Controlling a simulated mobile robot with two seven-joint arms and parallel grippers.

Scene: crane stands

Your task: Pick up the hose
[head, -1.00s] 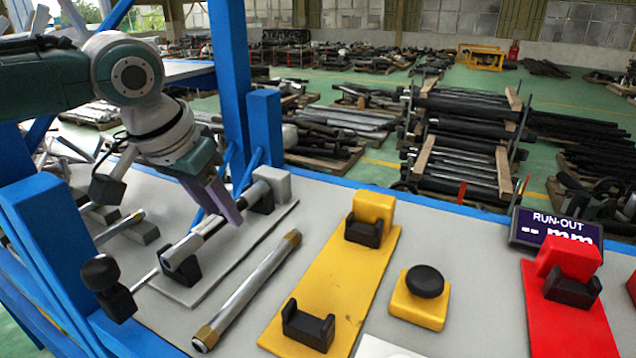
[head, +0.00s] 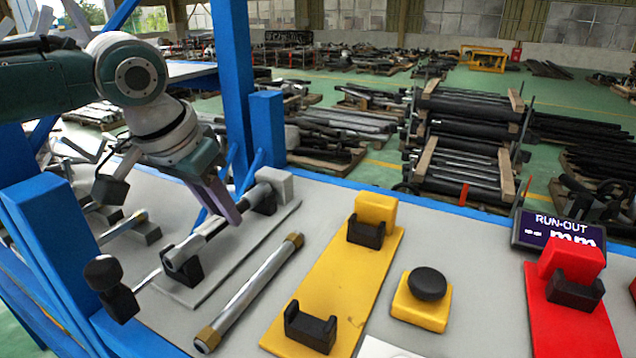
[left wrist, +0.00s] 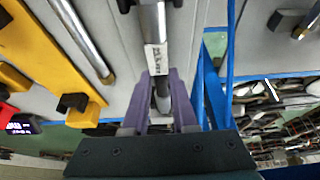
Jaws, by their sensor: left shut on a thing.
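My left gripper (head: 228,212) is shut on a grey rod (head: 205,238) that lies across black cradles on a light grey plate. In the left wrist view, its purple fingers (left wrist: 160,100) stand on either side of this rod (left wrist: 153,30), which carries a white printed label. The rod still appears to lie in its cradles. A silver tube with brass ends (head: 252,288) lies loose on the bench beside the plate. Nothing in view plainly looks like a hose, so I cannot tell which piece it is. My right gripper is not in view.
A yellow plate (head: 345,285) with empty black cradles, a yellow block with a black knob (head: 424,298), a red plate (head: 570,325) and a run-out display (head: 556,232) stand to the right. Blue posts (head: 236,80) rise behind my gripper.

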